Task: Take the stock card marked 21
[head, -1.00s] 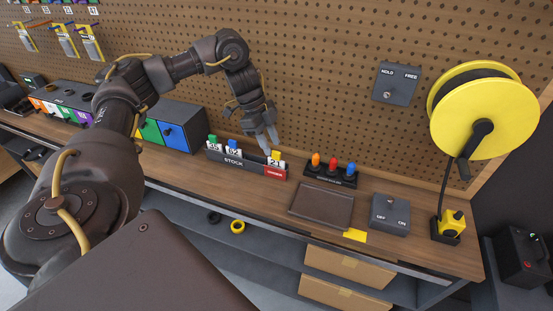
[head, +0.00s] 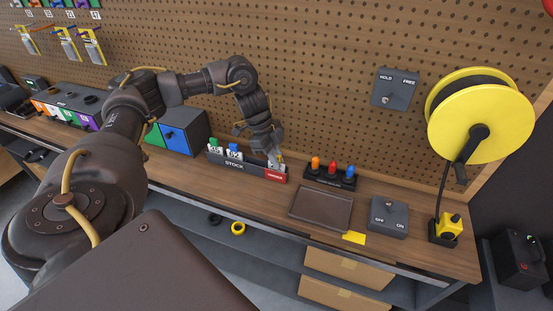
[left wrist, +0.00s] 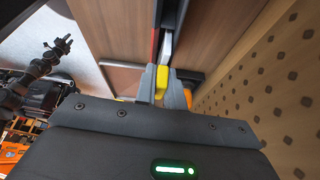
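The stock card marked 21 has a yellow tab and stands in the right end of the dark STOCK box (head: 232,165), by the red label. Its yellow tab (left wrist: 162,80) shows between the finger pads in the left wrist view. My left gripper (head: 277,156) points down at it and partly hides the card in the head view. Its fingers (left wrist: 163,92) sit close on both sides of the tab, with no clear gap, and look shut on it. My right gripper (left wrist: 60,44) shows small at the left of the left wrist view, away from the box; its finger opening is unclear.
Cards with green and blue tabs (head: 233,150) stand at the box's left end. A plug rack (head: 331,176) stands to the right, behind a brown tray (head: 321,208). A switch box (head: 388,216) lies further right. The pegboard (head: 310,90) rises close behind.

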